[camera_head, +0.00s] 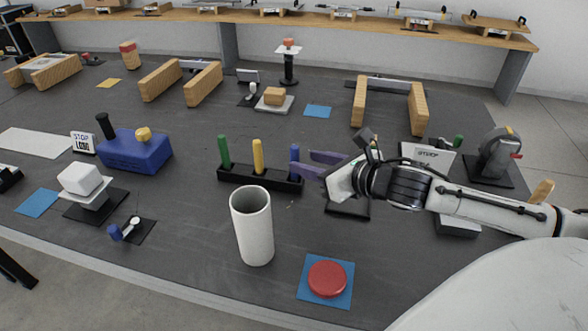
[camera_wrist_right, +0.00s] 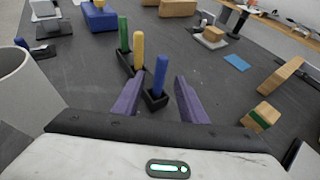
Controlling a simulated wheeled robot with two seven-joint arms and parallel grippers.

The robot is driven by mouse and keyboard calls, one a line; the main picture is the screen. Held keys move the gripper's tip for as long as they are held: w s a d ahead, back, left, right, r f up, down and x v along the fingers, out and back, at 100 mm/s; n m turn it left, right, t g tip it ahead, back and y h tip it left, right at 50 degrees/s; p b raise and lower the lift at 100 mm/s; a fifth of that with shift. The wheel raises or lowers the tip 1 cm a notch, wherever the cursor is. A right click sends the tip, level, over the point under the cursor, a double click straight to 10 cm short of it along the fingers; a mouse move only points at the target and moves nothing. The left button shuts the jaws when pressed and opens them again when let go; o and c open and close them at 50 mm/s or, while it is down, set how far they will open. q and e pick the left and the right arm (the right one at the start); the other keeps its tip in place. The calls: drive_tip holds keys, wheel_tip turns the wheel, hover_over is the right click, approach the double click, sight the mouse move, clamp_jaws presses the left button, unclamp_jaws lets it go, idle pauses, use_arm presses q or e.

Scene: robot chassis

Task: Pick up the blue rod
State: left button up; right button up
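The blue rod (camera_head: 294,155) stands upright at the right end of a black holder (camera_head: 240,174). A green rod (camera_head: 224,152) and a yellow rod (camera_head: 258,156) stand in the same holder to its left. My right gripper (camera_head: 308,164) reaches in from the right, its purple fingers pointing at the blue rod. In the right wrist view the blue rod (camera_wrist_right: 161,75) shows between the open fingers (camera_wrist_right: 157,95), toward their tips. I cannot tell whether either finger touches it. My left gripper is not in view.
A white cylinder (camera_head: 253,228) stands in front of the holder. A red button (camera_head: 327,279) on a blue square is at the front. A blue box (camera_head: 134,150) is to the left. Wooden blocks (camera_head: 203,83) stand behind. The table surface just behind the holder is clear.

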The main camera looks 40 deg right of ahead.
sight(298, 157)
drive_tip(key=shift+r+x, duration=0.2)
drive_tip(key=shift+x, duration=2.8)
drive_tip(key=shift+w, duration=0.1)
clamp_jaws()
